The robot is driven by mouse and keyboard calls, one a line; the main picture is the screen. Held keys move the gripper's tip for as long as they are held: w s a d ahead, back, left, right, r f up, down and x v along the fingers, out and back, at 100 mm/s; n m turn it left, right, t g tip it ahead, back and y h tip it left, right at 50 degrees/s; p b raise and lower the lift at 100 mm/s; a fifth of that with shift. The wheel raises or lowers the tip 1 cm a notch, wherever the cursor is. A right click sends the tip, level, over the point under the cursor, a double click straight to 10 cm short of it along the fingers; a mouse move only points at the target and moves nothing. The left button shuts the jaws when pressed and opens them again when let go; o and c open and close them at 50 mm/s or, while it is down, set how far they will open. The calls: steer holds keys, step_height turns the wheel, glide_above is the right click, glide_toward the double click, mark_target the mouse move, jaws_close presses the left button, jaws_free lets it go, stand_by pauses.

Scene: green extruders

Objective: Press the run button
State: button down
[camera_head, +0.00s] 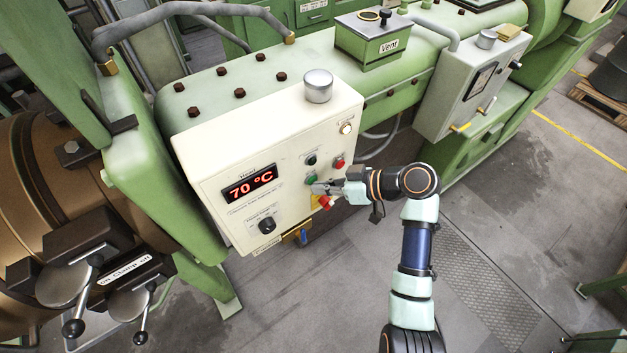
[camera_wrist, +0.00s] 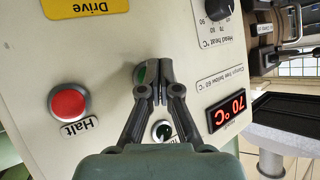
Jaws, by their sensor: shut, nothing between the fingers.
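A cream control panel (camera_head: 290,130) is on the green machine. A green button (camera_head: 311,180) sits low right of the display; the fingertips partly cover it in the wrist view (camera_wrist: 140,72). Its label is hidden, so I cannot read "run". My gripper (camera_head: 318,188) is shut and empty, pointing at the panel. Its tips (camera_wrist: 159,90) are at the green button's edge; I cannot tell whether they touch it.
A red button (camera_wrist: 68,103) labelled "Halt" is beside the green buttons. A red knob (camera_head: 326,202) on a yellow plate is just below my gripper. The display (camera_head: 250,186) reads 70 °C, with a black dial (camera_head: 267,225) below. Open floor lies in front.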

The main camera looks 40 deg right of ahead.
steer(key=shift+w, duration=0.15)
stand_by(0.5)
steer(key=shift+s+a+p, duration=0.1)
steer(key=shift+s+p, duration=0.2)
steer(key=shift+s, duration=0.45)
steer(key=shift+s, duration=0.1)
steer(key=s, duration=0.1)
steer(key=s+p, duration=0.1)
steer(key=s, duration=0.1)
steer(key=s+p, duration=0.1)
steer(key=shift+s+a, duration=0.3)
steer(key=shift+s, duration=0.1)
steer(key=shift+r, duration=0.1)
